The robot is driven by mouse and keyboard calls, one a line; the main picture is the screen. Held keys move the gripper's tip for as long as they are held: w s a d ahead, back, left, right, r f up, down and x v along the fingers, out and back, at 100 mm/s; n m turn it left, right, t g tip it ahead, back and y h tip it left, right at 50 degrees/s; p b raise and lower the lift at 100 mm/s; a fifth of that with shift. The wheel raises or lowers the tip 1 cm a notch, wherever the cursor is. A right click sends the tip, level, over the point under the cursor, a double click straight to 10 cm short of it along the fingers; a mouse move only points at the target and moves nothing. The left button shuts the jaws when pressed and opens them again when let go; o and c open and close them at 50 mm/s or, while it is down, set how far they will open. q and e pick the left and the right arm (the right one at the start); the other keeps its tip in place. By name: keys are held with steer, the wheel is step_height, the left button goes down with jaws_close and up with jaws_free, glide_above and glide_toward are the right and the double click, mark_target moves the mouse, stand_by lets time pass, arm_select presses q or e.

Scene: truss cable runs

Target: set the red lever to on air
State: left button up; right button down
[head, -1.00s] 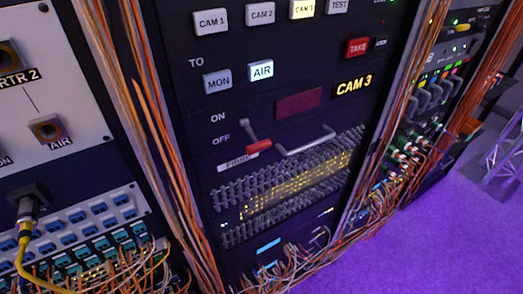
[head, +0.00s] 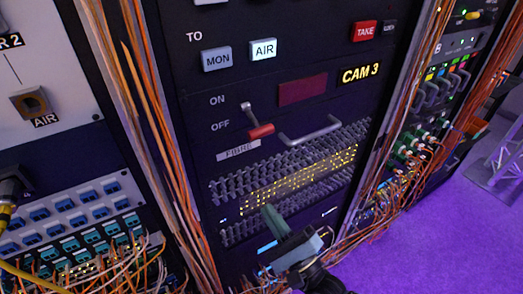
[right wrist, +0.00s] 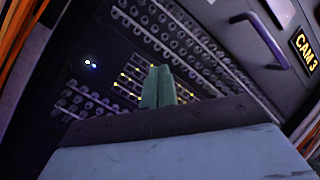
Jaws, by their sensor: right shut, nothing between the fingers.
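The red lever (head: 260,131) is on the dark rack panel in the head view, beside the ON and OFF labels. Its metal arm slants down to the right from its pivot, and its red grip is at the lower end, below the OFF label's level. My right gripper (head: 270,212) is low in front of the rack, below the lever and apart from it. Its green fingers are together and empty; they also show in the right wrist view (right wrist: 158,86), pointing at the vented panel. The lever is not seen in the right wrist view. My left gripper is not in view.
A metal handle (head: 311,131) sticks out just right of the lever. Below are rows of dark knobs with yellow lights (head: 300,180). Orange cable bundles (head: 150,130) run down the rack's left side, and more cables hang at the right. Purple floor (head: 430,240) is open at the right.

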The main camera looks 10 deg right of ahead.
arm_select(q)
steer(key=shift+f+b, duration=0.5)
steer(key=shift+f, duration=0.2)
arm_select(e)
steer(key=s+r+m+t, duration=0.5)
steer(key=r+m, duration=0.7)
steer(key=shift+d+r+h, duration=0.25)
steer(key=shift+h, duration=0.15)
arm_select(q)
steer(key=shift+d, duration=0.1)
arm_select(e)
steer(key=shift+s, duration=0.1)
steer(key=p, duration=0.3)
glide_toward(250, 114)
steer(key=w+r, duration=0.2)
steer(key=w, duration=0.2)
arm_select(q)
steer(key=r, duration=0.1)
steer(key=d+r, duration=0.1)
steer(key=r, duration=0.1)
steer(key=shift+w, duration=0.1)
arm_select(e)
steer(key=shift+a+r, duration=0.25)
steer(key=shift+a, duration=0.35)
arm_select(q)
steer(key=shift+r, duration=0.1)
